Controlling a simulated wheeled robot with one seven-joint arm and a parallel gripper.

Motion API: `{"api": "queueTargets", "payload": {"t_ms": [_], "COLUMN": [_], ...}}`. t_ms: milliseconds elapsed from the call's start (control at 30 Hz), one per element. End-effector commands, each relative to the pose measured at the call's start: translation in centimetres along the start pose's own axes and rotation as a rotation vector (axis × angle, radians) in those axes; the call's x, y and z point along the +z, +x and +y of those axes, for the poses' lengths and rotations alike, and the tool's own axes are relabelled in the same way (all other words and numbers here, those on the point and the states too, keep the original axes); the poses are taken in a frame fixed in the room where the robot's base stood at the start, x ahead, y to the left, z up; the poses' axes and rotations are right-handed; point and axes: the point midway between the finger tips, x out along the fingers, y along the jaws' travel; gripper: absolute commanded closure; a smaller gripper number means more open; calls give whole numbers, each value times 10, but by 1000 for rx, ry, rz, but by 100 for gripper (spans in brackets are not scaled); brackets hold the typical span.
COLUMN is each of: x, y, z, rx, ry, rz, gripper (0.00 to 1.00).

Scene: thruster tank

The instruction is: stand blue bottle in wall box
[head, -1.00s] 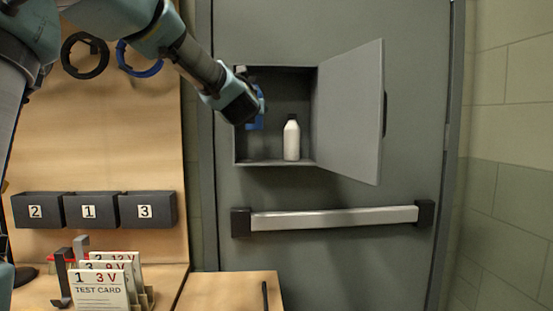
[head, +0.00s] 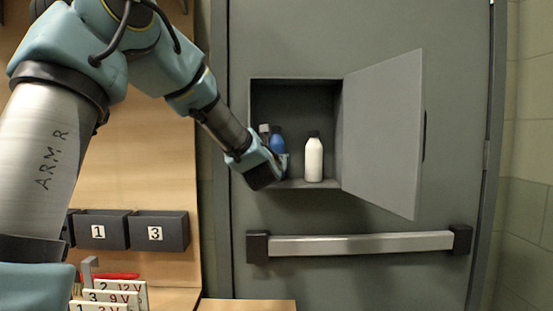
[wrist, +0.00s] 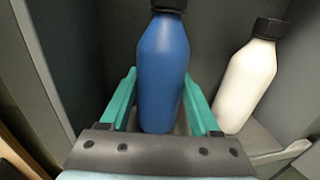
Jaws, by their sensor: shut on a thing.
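The blue bottle (head: 277,141) with a dark cap is upright inside the wall box, at its left side. It fills the middle of the wrist view (wrist: 163,75). My gripper (head: 270,168) reaches into the box from the left and is shut on the bottle, with a teal finger on each side of its lower body in the wrist view (wrist: 158,100). The grey wall box (head: 297,84) is set in the door panel and stands open. The bottle's base is close to the box floor; whether it touches is hidden by my gripper.
A white bottle (head: 313,160) with a dark cap stands in the box just right of the blue one, with a small gap. The box door (head: 382,130) is swung open to the right. A push bar (head: 360,243) runs below. Numbered bins (head: 158,231) hang at lower left.

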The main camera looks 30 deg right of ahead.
Motion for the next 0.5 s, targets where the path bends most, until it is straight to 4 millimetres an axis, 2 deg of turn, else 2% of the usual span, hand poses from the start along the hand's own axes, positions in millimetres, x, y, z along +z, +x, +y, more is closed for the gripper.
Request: {"api": "queueTargets", "payload": {"t_ms": [100, 467, 500], "x": [-8, -12, -13], "y": [0, 0, 0], "z": [-1, 0, 0], "rx": [-2, -1, -1], "ry": [0, 0, 0], "rz": [0, -3, -1], "gripper": [100, 100, 36]}}
